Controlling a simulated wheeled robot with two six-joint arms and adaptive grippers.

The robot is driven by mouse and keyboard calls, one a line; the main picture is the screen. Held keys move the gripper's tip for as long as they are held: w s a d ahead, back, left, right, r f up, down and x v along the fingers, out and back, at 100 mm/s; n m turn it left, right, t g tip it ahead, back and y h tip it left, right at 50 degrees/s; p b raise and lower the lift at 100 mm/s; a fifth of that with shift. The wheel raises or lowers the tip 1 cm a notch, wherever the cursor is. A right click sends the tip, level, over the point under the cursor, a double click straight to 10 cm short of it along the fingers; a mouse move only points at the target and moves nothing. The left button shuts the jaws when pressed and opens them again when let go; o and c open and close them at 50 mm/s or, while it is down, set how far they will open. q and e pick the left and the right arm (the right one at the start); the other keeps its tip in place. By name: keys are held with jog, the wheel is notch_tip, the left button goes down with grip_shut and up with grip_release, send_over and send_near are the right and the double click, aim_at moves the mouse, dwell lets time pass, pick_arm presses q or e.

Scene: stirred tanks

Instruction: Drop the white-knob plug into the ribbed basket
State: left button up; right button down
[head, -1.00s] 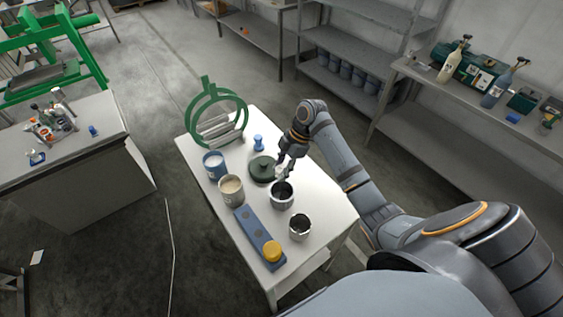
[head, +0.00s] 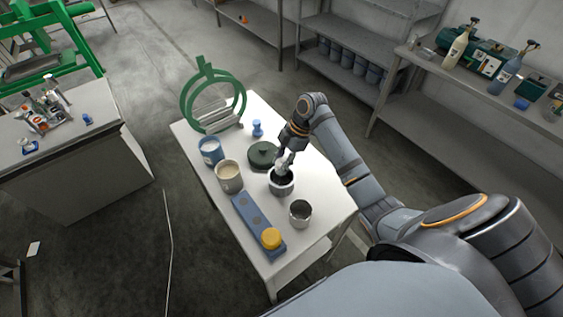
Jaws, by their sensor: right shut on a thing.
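My right gripper (head: 285,163) is shut on a small white thing (head: 281,171), which looks like the white-knob plug. The fingers hide much of it. The gripper points down over the mouth of a grey-sided pot with a dark inside (head: 282,190) on the white table. I cannot tell whether the plug's lower end is inside the mouth. A second grey pot (head: 300,216) stands in front of it, to the right. Ribs are too small to make out on either, so I cannot tell which one is the ribbed basket. My left gripper is not in view.
On the white table (head: 318,190) are a dark green round lid (head: 263,153), a blue knobbed piece (head: 257,128), a blue can (head: 210,152), a beige-filled can (head: 229,178), a blue block with yellow cap (head: 271,238) and a green ring stand (head: 187,107).

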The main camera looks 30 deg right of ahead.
jog(key=c, duration=0.8)
grip_release()
jog(key=shift+c, duration=0.2)
jog(key=shift+r, duration=0.15)
jog(key=v, duration=1.1)
jog(key=shift+r, duration=0.4)
jog(key=shift+d+f, duration=0.1)
